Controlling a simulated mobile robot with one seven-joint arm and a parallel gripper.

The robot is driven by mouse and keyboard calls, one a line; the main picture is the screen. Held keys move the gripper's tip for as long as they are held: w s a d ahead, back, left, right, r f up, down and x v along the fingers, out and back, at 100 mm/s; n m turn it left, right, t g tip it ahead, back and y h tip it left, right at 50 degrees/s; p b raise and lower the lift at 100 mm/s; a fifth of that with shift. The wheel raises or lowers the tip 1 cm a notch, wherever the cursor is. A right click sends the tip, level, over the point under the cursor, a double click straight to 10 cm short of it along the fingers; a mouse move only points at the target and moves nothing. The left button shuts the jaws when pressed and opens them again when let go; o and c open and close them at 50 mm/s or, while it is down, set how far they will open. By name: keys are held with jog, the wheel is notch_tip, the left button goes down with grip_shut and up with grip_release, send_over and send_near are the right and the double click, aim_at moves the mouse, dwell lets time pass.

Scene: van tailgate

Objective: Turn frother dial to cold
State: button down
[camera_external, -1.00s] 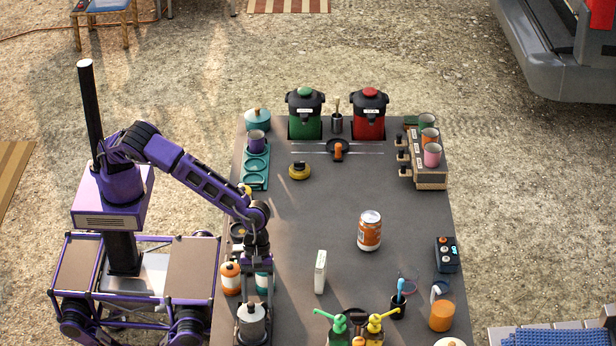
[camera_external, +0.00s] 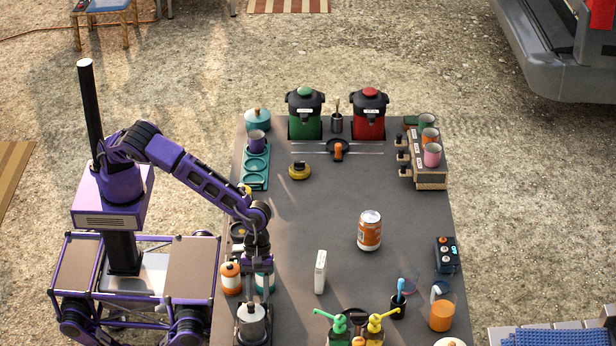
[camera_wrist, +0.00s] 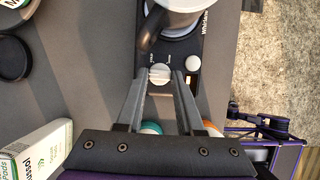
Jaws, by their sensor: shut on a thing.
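The frother is a silver jug (camera_external: 251,325) with a dark handle on a black base (camera_wrist: 180,48), at the near left of the table. Its white round dial (camera_wrist: 159,74) sits on the base, with small print around it too fine to read. My gripper (camera_wrist: 160,82) reaches the dial from above, one finger on each side, and is shut on it. In the external view my gripper (camera_external: 265,306) is down at the frother, and the dial cannot be made out there. The cold mark cannot be read.
A white round button (camera_wrist: 193,63) sits beside the dial. Orange and teal canisters (camera_external: 231,278) stand close by my wrist. A white carton (camera_external: 320,272) and pump bottles (camera_external: 375,328) stand to the right. The middle of the table is clear around a can (camera_external: 369,230).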

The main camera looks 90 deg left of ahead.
jog(key=shift+r, duration=0.1)
jog(key=shift+w+r+m+g+p, duration=0.15)
jog(key=shift+m+g+p, duration=0.35)
jog(key=shift+m+p, duration=0.6)
jog(key=m+g+p, duration=0.1)
jog(key=m+p, duration=0.1)
jog(key=shift+w+m, duration=0.15)
jog(key=shift+m, duration=0.15)
jog(key=m+y+p, duration=0.1)
jog(key=m, duration=0.2)
jog(key=m+g+p, duration=0.1)
jog(key=m, duration=0.2)
jog(key=shift+w+d+f+g+y+p, duration=0.2)
jog(key=shift+g+y+p, duration=0.1)
jog(key=shift+y, duration=0.1)
jog(key=c, duration=0.5)
grip_release()
jog(key=shift+s, duration=0.1)
jog(key=shift+c, duration=0.2)
